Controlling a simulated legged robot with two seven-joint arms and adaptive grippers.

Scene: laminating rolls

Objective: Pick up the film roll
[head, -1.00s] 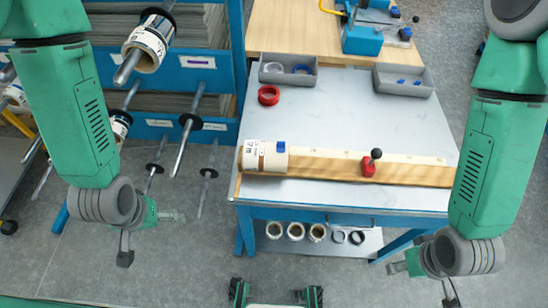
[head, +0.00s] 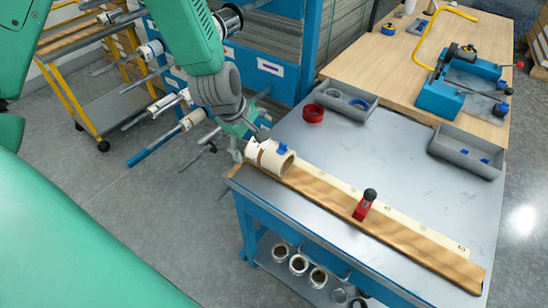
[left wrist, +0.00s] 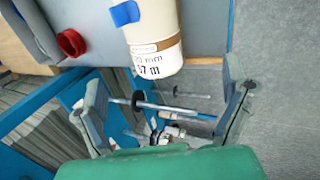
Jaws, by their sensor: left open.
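The film roll (head: 270,157) is a white cylinder with a brown band and a blue tab. It lies on the left end of the wooden board on the metal table. In the left wrist view the roll (left wrist: 153,38) shows its printed label and points its end towards my gripper. My left gripper (head: 248,142) is at the left end of the roll, beside the table's corner. In the wrist view my left gripper (left wrist: 168,88) is open, its fingers wide apart, with the roll's end near the gap between the tips. My right gripper is out of view.
The wooden board (head: 400,231) carries a red clamp with a black knob (head: 364,204). A red ring (head: 313,113) and two grey trays (head: 466,151) sit further back. A blue rack with rods and rolls (head: 185,123) stands left of the table. The table's middle is clear.

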